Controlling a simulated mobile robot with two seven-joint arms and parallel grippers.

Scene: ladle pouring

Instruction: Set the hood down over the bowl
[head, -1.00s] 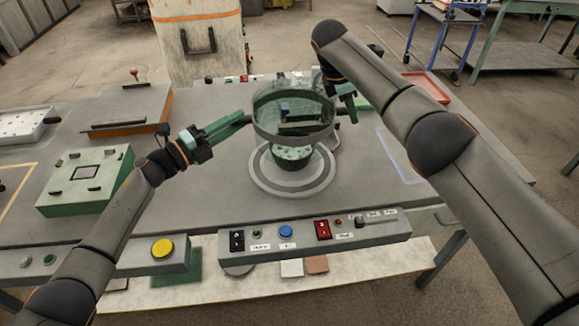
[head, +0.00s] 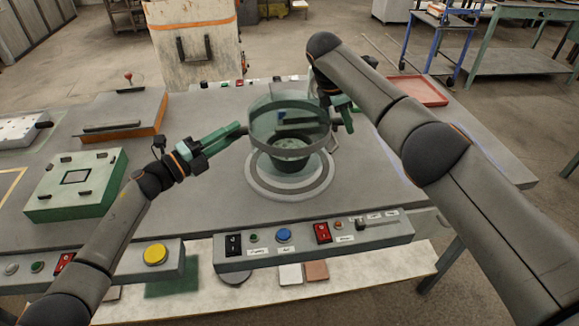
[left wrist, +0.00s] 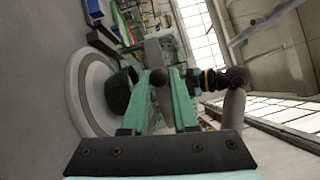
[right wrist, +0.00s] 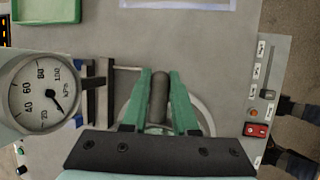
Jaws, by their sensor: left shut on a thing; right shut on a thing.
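The hood (head: 262,143) is a clear cylinder with a grey band around its lower edge. It is held upright above the dark green bowl (head: 288,164), and its band hides part of the bowl's upper edge. The bowl stands in the middle of a round grey ring plate (head: 262,186); it also shows in the left wrist view (left wrist: 118,92). My left gripper (head: 242,130) is shut on a dark handle at the hood's left side. My right gripper (head: 340,108), partly hidden by its arm, is shut on the opposite handle, which shows in the right wrist view (right wrist: 158,100).
A control strip with buttons (head: 315,243) runs along the table's front edge. A green box (head: 75,185) stands at left and a red tray (head: 417,90) at back right. A pressure gauge (right wrist: 45,92) shows in the right wrist view.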

